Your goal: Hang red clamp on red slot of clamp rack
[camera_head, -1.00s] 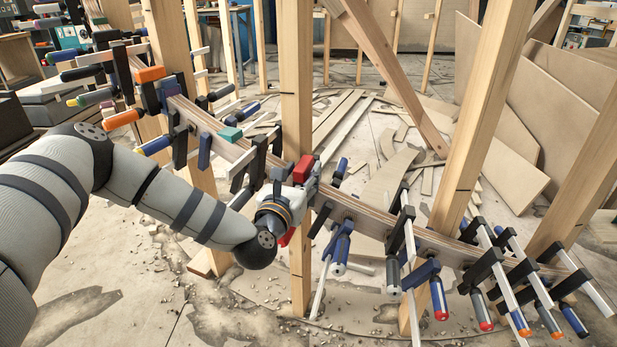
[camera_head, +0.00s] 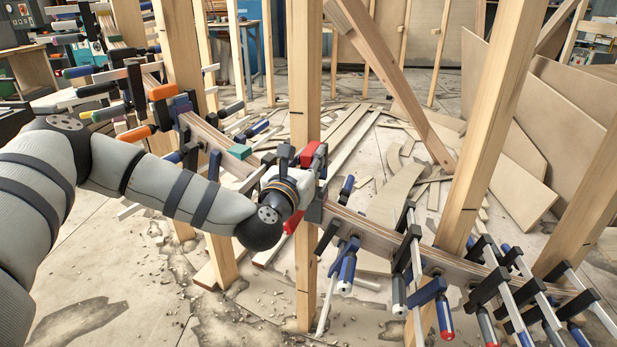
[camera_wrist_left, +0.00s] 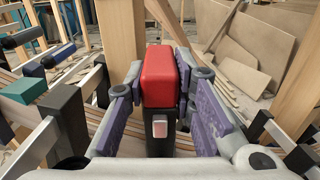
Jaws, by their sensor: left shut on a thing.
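The red clamp (camera_head: 312,157) is at the curved wooden stringer (camera_head: 372,233), by the middle upright post. Its red end shows above my left gripper (camera_head: 306,176), and a red handle (camera_head: 292,222) shows below. In the left wrist view the red block of the clamp (camera_wrist_left: 160,75) with its black body stands between the purple-grey fingers of my left gripper (camera_wrist_left: 160,92), which is shut on it. Whether the clamp's jaws still touch the stringer is hidden by the gripper. My right gripper is not in view. I cannot make out a clamp rack or red slot.
Several other clamps sit along the stringer, with a blue-handled one (camera_head: 347,270) close at right and a teal block (camera_head: 239,152) at left. Upright posts (camera_head: 304,110) and a diagonal brace (camera_head: 390,85) stand close by. Plywood sheets (camera_head: 540,120) lean at back right.

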